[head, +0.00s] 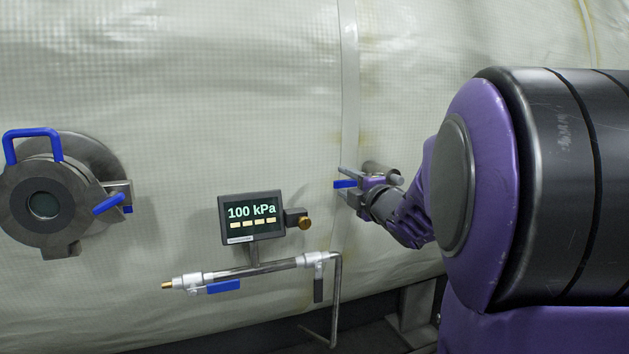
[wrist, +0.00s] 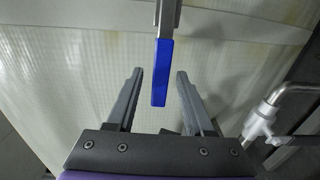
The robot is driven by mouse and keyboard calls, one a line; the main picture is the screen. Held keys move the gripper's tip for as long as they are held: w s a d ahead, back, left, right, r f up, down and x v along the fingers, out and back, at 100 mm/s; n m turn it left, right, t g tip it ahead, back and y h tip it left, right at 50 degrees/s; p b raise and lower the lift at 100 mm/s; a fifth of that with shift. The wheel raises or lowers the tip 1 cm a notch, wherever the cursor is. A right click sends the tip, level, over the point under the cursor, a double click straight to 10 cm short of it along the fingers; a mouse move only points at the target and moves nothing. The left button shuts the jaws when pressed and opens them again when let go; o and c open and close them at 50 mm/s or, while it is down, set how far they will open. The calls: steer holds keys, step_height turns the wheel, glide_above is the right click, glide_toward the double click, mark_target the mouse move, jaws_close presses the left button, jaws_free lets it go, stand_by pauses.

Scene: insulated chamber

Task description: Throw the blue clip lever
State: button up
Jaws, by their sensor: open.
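A blue lever (head: 343,184) on a grey metal stem stands out from the pale insulated wall just ahead of my gripper. In the wrist view, the blue lever (wrist: 162,72) hangs end-on between the tips of my two fingers. My gripper (head: 349,184) is open, with one finger on each side of the lever. A gap shows on both sides in the wrist view (wrist: 160,76), so the fingers look apart from it. The lever's base is partly hidden by my gripper in the head view. Another blue lever (head: 109,204) sits on the round metal port at the left.
The round port (head: 43,206) also has a blue handle (head: 33,132). A display reading 100 kPa (head: 252,212) stands above a pipe (head: 262,269) with a blue valve handle (head: 223,286), left of and below my gripper. Pipework (wrist: 262,125) shows at right in the wrist view.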

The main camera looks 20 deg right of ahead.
jaws_close()
stand_by(0.3)
stand_by(1.2)
